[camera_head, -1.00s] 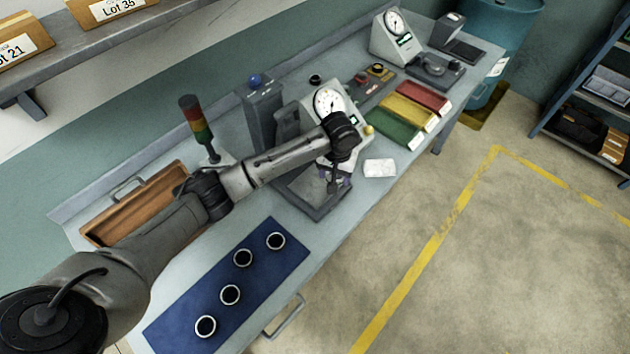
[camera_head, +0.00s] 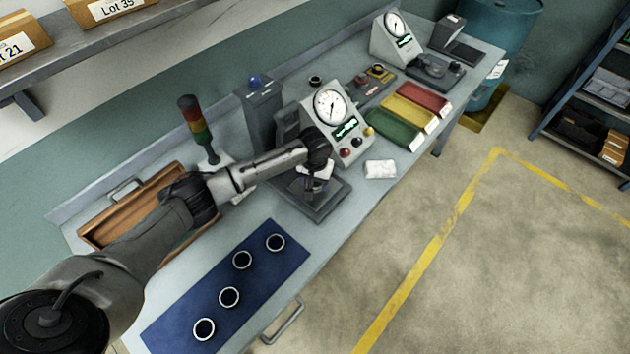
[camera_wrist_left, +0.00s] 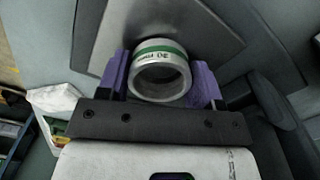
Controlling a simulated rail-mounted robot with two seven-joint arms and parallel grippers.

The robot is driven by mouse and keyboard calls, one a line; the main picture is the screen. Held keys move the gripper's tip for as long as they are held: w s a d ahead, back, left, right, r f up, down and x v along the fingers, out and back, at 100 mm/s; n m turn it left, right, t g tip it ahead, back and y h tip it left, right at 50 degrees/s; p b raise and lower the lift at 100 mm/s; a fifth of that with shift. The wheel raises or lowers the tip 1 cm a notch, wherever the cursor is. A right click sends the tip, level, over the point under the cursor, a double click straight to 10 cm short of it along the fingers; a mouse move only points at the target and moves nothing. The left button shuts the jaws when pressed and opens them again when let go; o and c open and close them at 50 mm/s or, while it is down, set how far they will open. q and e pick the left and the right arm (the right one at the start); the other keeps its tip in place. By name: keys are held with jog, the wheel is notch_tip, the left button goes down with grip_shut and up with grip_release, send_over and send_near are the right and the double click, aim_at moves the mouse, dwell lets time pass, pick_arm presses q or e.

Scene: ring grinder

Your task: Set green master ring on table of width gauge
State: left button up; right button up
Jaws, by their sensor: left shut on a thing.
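The green master ring (camera_wrist_left: 161,82), a pale metal ring with a green band and print on its side, is between the purple fingers of my left gripper (camera_wrist_left: 160,88) in the wrist view. The gripper is shut on it. In the head view my left gripper (camera_head: 314,182) is over the grey base of the nearer dial gauge; the arm hides the ring there. The gauge table (camera_wrist_left: 205,28) appears as a grey plate behind the ring. I cannot tell whether the ring touches it. The gauge's dial and display housing (camera_head: 333,108) stand behind the gripper. My right gripper is out of view.
A blue mat (camera_head: 182,322) with several dark-centred rings lies in front. A white cloth (camera_head: 380,169) lies right of the gauge. Green (camera_head: 393,131), yellow and red trays are farther right. A signal tower (camera_head: 196,122) and a blue-topped grey unit (camera_head: 259,110) stand left of the gauge.

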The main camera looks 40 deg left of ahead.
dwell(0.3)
pick_arm(q)
jog(key=o, duration=1)
jog(key=shift+f, duration=0.15)
